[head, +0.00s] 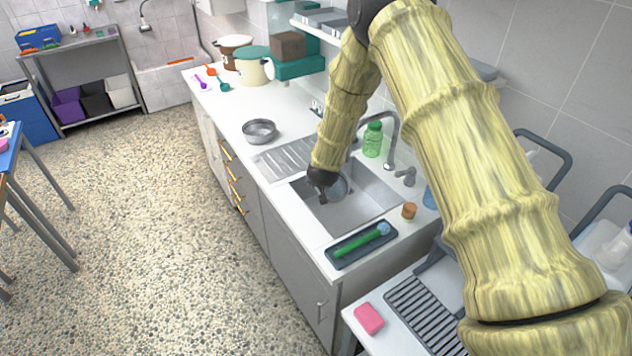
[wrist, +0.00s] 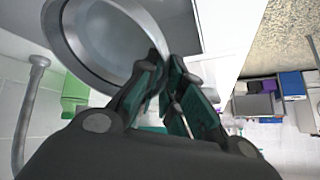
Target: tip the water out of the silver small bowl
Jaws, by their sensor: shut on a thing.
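My gripper (head: 322,186) is over the sink basin (head: 352,212), shut on the rim of a silver small bowl (head: 339,189). The bowl looks tilted in the head view, and part of it is hidden behind my gripper. In the wrist view the bowl (wrist: 92,42) shows its round rim and smooth grey inside, with the fingers (wrist: 168,80) at its edge. I cannot tell whether water is in it. Another silver round bowl (head: 259,131) stands upright on the counter, left of the sink's ridged drainer.
A grey faucet (head: 390,130) and a green bottle (head: 373,140) stand behind the sink. A dark tray (head: 340,258) with a green brush and a brown cork-like piece (head: 409,211) are at its near side. Canisters (head: 252,68) stand at the counter's far end.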

